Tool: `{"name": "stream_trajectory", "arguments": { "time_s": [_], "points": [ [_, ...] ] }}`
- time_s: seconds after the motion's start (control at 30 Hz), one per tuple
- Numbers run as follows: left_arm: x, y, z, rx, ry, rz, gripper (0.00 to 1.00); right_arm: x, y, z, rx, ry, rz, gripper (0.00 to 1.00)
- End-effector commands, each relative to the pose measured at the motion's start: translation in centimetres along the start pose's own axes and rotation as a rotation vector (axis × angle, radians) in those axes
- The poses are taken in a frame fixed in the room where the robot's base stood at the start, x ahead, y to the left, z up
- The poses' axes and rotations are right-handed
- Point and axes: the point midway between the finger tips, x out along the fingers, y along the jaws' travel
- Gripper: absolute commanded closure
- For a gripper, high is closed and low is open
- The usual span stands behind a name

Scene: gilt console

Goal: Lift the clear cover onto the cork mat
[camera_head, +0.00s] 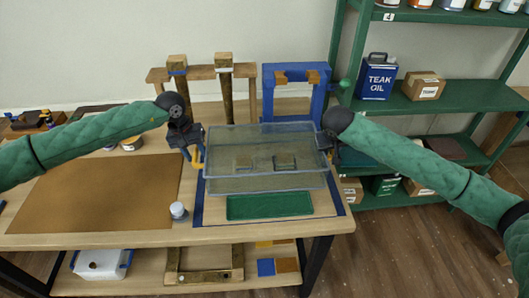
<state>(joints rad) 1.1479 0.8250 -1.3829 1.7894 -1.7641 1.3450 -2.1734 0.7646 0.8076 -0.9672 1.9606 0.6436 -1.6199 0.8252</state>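The clear cover (267,181) is a see-through box with pale blue edges, over the blue-outlined area right of the table's middle. Two small dark pieces show through it. My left gripper (198,158) is at the cover's left side and my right gripper (328,147) is at its right side. Both look close to or touching it, but the fingers are too small and partly hidden to tell whether they grip. I cannot tell whether the cover rests or hangs just above the table. The brown cork mat (100,195) lies flat and bare at the left.
A green strip (270,205) lies in front of the cover. Wooden posts (225,90) and a blue frame (268,95) stand behind. A green shelf (450,95) is at the right.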

Motion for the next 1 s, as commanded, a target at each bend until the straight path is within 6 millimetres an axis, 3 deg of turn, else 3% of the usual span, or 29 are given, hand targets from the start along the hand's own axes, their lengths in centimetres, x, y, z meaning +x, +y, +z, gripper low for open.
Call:
{"name": "stream_trajectory", "arguments": {
  "time_s": [0.4,0.43,0.57,0.63,1.0],
  "points": [
    [0.76,-0.01,0.01,0.000,0.000,-0.001,0.61,0.76,0.02,0.00,0.000,0.000,0.001,0.73],
    [0.76,-0.01,0.01,0.000,0.000,-0.001,0.63,0.76,0.02,0.00,0.000,0.000,0.001,0.75],
    [0.75,-0.01,0.01,0.000,0.000,0.000,0.88,0.75,0.02,0.00,0.000,0.000,0.001,1.00],
    [0.75,-0.01,0.01,0.000,0.000,0.000,1.00,0.75,0.02,0.00,0.000,0.000,0.001,1.00],
    [0.60,0.02,-0.02,0.000,0.001,0.000,1.00,0.61,0.06,-0.08,0.000,0.001,0.001,1.00]
  ]
}}
